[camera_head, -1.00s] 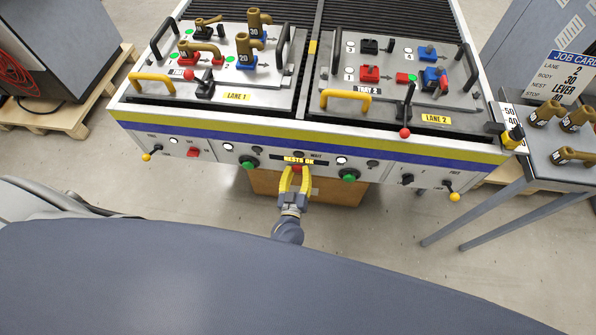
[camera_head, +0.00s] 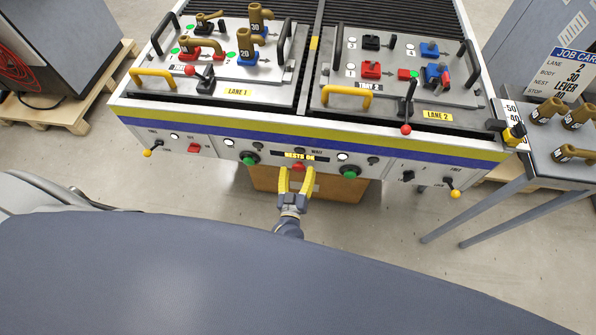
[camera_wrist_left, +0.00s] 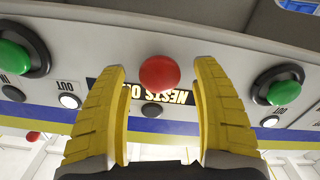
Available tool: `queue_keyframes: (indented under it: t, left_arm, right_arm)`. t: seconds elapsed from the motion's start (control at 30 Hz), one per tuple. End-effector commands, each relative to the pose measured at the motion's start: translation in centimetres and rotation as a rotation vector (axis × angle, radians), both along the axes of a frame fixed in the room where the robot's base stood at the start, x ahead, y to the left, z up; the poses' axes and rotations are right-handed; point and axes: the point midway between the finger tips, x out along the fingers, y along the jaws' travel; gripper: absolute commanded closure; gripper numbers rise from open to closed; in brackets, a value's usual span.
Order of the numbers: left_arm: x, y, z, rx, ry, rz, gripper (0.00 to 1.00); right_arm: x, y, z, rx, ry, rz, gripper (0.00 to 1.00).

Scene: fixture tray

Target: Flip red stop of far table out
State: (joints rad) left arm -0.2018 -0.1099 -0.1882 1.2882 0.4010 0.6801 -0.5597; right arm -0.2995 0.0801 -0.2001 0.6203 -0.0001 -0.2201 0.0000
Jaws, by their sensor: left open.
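My left gripper (camera_head: 297,172) is open, its yellow fingers pointing at the station's front panel. In the left wrist view a round red button (camera_wrist_left: 159,72) shows between the two fingertips (camera_wrist_left: 160,70), with a gap on both sides; I cannot tell how far ahead it is. A red ball-topped lever (camera_head: 190,71) stands on the Lane 1 tray, and another red ball (camera_head: 405,129) hangs on a lever at the front of Lane 2. The pictures do not show which part is the red stop of the far table. The right gripper is not in view.
Green buttons (camera_head: 249,158) (camera_wrist_left: 279,91) flank the red button, beside a "NESTS OK" display (camera_wrist_left: 178,98). Small yellow-ball levers (camera_head: 147,153) sit at the panel's ends. Brown lever parts stand on the Lane 1 tray and on a grey side table (camera_head: 545,180) at right.

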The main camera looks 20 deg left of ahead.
Motion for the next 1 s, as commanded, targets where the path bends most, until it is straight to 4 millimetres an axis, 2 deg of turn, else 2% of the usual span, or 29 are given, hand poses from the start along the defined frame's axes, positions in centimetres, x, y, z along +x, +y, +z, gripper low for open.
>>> queue_keyframes:
  t: [0.27,0.8,1.0]
  left_arm:
    - [-0.7,-0.1,-0.1,0.000,0.001,0.000,0.34]
    - [-9.1,-1.3,-0.1,0.001,0.002,-0.001,0.34]
    - [-11.1,-1.6,0.0,0.001,0.001,0.000,0.34]
  right_arm:
    - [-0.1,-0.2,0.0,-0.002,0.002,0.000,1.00]
    - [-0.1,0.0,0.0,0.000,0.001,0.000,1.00]
    - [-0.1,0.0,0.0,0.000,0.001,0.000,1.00]
